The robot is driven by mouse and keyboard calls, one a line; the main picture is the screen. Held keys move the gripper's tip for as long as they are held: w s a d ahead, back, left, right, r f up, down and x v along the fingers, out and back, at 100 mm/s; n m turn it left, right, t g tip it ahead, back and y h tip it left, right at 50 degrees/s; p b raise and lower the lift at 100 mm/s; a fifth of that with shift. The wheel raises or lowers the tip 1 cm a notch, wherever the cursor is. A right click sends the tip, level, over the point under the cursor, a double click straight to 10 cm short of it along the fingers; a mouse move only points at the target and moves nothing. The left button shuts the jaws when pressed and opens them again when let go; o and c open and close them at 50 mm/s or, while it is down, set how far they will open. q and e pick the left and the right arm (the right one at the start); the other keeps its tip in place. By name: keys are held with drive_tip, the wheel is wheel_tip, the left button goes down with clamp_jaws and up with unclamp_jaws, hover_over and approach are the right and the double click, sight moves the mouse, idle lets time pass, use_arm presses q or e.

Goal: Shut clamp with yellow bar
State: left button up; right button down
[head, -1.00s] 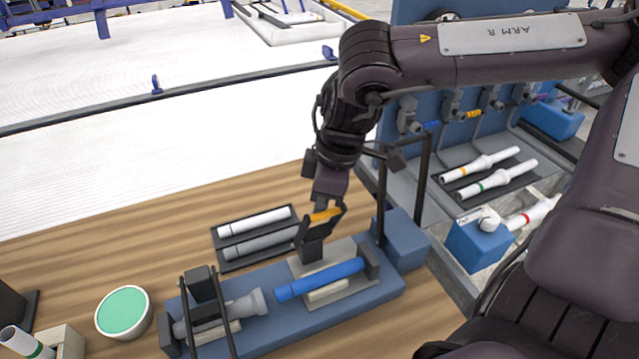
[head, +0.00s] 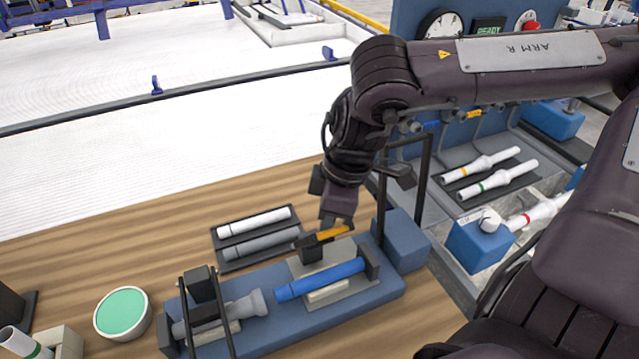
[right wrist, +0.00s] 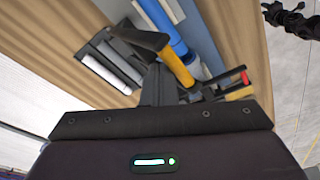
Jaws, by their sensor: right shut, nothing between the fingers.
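The clamp's yellow bar (head: 330,234) sits on a dark lever above the dark clamp block (head: 311,251), behind the blue pipe (head: 335,276) in the blue fixture (head: 385,292). My right gripper (head: 333,222) is shut and empty, pointing down right at the bar and seeming to touch it from above. In the right wrist view, the yellow bar (right wrist: 178,68) lies just beyond the shut fingers (right wrist: 156,84), beside the blue pipe (right wrist: 158,22). Whether the lever is fully down is hard to tell. My left gripper is out of view.
A grey pipe (head: 245,306) lies in the fixture's left part, between black posts. A dark tray (head: 232,263) with a white and a grey pipe lies behind. A green-topped tub (head: 122,312) stands left. A black frame (head: 423,180) rises close right of my gripper.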

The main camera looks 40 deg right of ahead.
drive_tip(key=shift+s+a+f, duration=0.1)
drive_tip(key=shift+s+f, duration=0.15)
drive_tip(key=shift+s, duration=0.2)
drive_tip(key=shift+s+a+f, duration=0.1)
drive_tip(key=shift+s+f, duration=0.15)
drive_tip(key=shift+s, duration=0.2)
drive_tip(key=shift+s+a+f+b, duration=0.2)
drive_tip(key=shift+s+f+b, duration=0.25)
drive_tip(key=shift+s+f, duration=0.4)
drive_tip(key=shift+s+r, duration=0.1)
drive_tip(key=shift+s+a+f+b, duration=0.2)
drive_tip(key=shift+s+f+b, duration=0.25)
drive_tip(key=shift+s+f, duration=0.45)
drive_tip(key=shift+w, duration=0.1)
